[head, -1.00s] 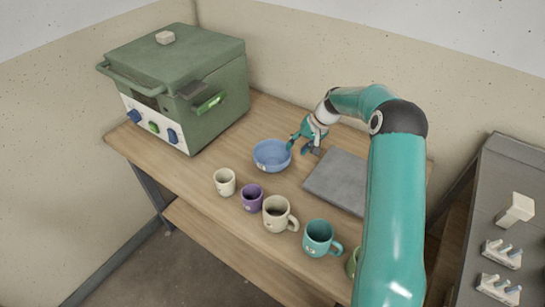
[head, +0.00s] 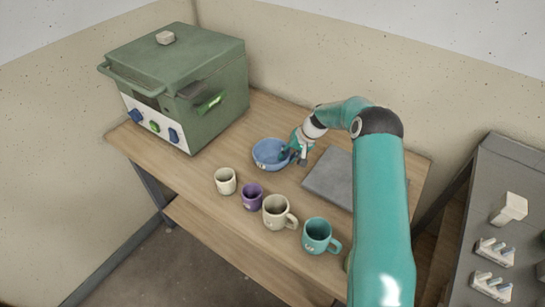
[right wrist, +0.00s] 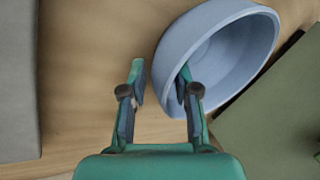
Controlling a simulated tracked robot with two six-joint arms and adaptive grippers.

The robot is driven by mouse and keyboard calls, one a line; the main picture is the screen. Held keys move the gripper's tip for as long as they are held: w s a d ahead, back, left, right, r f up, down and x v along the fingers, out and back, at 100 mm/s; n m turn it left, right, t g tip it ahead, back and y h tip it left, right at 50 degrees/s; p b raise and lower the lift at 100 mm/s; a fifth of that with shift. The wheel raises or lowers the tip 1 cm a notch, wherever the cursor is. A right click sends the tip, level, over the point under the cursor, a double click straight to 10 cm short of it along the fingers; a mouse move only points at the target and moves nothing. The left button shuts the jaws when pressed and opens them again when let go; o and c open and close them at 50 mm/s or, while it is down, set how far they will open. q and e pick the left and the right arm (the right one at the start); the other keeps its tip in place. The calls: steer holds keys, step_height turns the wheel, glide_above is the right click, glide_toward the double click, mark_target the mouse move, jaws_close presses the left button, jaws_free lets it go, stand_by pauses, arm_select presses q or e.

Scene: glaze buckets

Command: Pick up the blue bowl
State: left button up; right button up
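The blue bowl (head: 264,156) stands upright on the wooden table, between the green kiln-like box and the grey slab. In the right wrist view the bowl (right wrist: 240,52) fills the upper right. My right gripper (head: 293,156) is at the bowl's right rim. In the right wrist view this gripper (right wrist: 160,80) is open, with one finger outside the bowl and the other over its inside, so the wall lies between them. I cannot tell whether either finger touches the wall. My left gripper is not in view.
A cream cup (head: 225,182), a purple cup (head: 252,199), a beige mug (head: 276,214) and a teal mug (head: 317,237) line the table's front. The grey slab (head: 332,180) lies to the right. The green box (head: 205,65) stands at the left.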

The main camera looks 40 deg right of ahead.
jaws_close()
steer(key=shift+r, duration=0.1)
